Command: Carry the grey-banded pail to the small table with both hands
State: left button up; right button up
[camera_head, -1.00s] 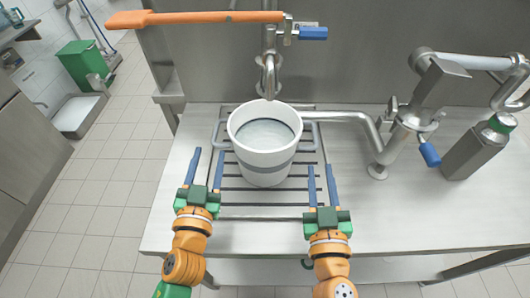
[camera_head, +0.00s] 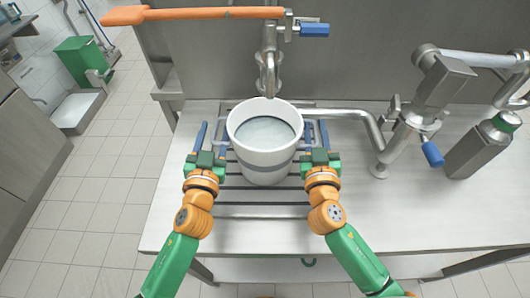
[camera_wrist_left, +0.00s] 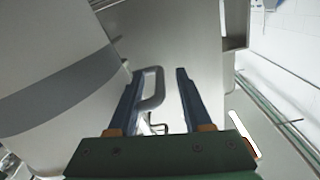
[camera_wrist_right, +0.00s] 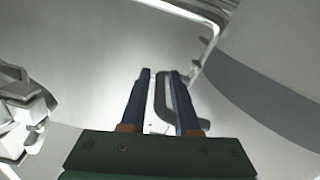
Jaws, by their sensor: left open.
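The pail (camera_head: 265,160) is white with a grey band and stands upright on the slatted grate under the tap, with liquid inside. It has a side handle on each side. My left gripper (camera_head: 212,136) is open at the left handle; in the left wrist view that handle (camera_wrist_left: 152,90) lies between the fingers, close to one of them. My right gripper (camera_head: 316,134) is at the right handle; in the right wrist view the handle (camera_wrist_right: 160,97) is between the fingers, which are closer together than the left pair. Whether they grip it is unclear. I cannot make out the small table.
The grate (camera_head: 262,197) is set in a steel counter (camera_head: 420,215). A tap (camera_head: 269,75) with an orange lever (camera_head: 200,14) hangs behind the pail. A steel pipe fitting (camera_head: 400,130) and a grey canister (camera_head: 482,147) stand to the right. Tiled floor (camera_head: 95,200) is open at left.

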pick_arm(q)
jog(key=c, duration=0.4)
pick_arm(e)
jog(key=c, duration=0.4)
pick_arm(q)
grip_shut()
pick_arm(e)
grip_shut()
pick_arm(q)
jog(key=shift+r, duration=0.15)
pick_arm(e)
jog(key=shift+r, duration=0.1)
